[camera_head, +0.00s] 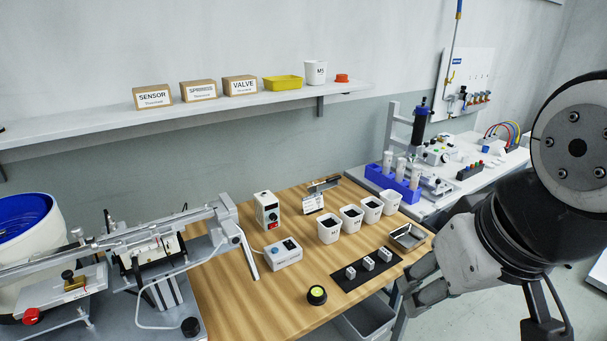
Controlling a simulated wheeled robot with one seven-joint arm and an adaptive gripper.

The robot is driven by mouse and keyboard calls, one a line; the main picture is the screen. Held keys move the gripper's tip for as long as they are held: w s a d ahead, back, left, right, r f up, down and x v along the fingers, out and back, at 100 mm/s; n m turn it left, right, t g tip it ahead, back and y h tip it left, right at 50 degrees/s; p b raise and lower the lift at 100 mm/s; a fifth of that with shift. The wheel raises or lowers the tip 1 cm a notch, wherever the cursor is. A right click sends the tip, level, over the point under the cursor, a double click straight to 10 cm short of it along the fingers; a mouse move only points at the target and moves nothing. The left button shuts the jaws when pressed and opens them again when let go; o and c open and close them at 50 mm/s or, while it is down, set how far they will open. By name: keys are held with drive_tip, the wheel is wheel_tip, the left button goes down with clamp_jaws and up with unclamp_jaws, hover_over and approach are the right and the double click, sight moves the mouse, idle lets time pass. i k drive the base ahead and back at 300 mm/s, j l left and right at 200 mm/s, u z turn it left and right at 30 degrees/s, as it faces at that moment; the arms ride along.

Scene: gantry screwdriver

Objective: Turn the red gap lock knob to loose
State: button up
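A red knob (31,316) sits low at the left on the metal feeder assembly, near the bottom edge of the picture. It looks like the gap lock knob, but its marking and setting are too small to read. My gripper (408,294) is at the right, beside the right edge of the wooden table and far from the red knob. Its fingers point down and left and are partly seen from the side, so I cannot tell whether they are open or shut. No object shows in it.
The metal feeder rail (120,255) and a white bowl with blue inside (25,222) fill the left. The wooden table (225,310) holds control boxes, white bins (329,229), a black mat (345,285) and a round black-and-yellow button (317,295). A shelf (110,118) runs behind.

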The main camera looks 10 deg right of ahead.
sight(32, 316)
drive_tip(key=i+l+u, duration=0.15)
drive_tip(key=l, duration=0.6)
drive_tip(key=l+u, duration=0.15)
drive_tip(key=l, duration=0.55)
